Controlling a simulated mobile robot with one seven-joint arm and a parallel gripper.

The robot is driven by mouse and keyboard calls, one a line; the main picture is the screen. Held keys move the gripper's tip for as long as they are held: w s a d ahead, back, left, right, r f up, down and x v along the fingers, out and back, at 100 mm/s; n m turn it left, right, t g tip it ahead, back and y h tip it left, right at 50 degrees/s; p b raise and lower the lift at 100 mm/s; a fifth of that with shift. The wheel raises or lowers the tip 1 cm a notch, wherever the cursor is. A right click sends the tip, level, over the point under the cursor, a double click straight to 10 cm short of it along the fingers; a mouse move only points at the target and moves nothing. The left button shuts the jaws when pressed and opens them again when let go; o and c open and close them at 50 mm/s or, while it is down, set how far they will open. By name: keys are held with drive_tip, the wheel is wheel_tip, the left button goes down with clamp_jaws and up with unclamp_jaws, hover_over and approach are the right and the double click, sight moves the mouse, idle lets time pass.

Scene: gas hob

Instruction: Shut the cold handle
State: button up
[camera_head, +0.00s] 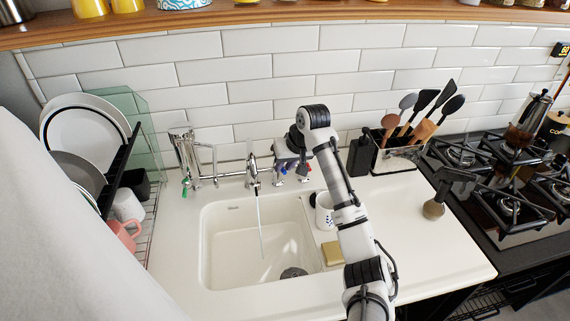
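A metal tap (252,165) stands behind the sink, and a thin stream of water (259,225) runs from it into the basin. My gripper (292,168) is at the back of the counter, just right of the tap, reaching down over the tap handles. Small blue and red marks show around its lower end, partly covered by the hand. I cannot tell which mark belongs to the cold handle, nor whether the fingers touch a handle. The fingers are too small and hidden to show whether they are open or shut.
A white sink (225,255) lies in front. A filter tap (187,160) with a green mark and a dish rack (150,215) are at left. A soap bottle (361,153), utensil holder (398,157) and gas hob (500,185) are at right. A mug (324,212) stands beside my arm.

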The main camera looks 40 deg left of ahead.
clamp_jaws()
drive_tip(key=shift+s+a+r+m+t+p, duration=0.15)
drive_tip(key=shift+s+r+m+t+p, duration=0.2)
drive_tip(key=shift+m+p, duration=0.55)
drive_tip(key=shift+s+a+f+m+p, duration=0.15)
drive_tip(key=shift+f+m+p, duration=0.15)
drive_tip(key=shift+m+p, duration=0.1)
drive_tip(key=shift+o, duration=1.4)
unclamp_jaws()
drive_tip(key=b+v, duration=0.1)
drive_tip(key=v, duration=1.2)
drive_tip(key=shift+s+r+b, duration=0.25)
drive_tip(key=shift+r+b, duration=0.05)
drive_tip(key=shift+r, duration=0.1)
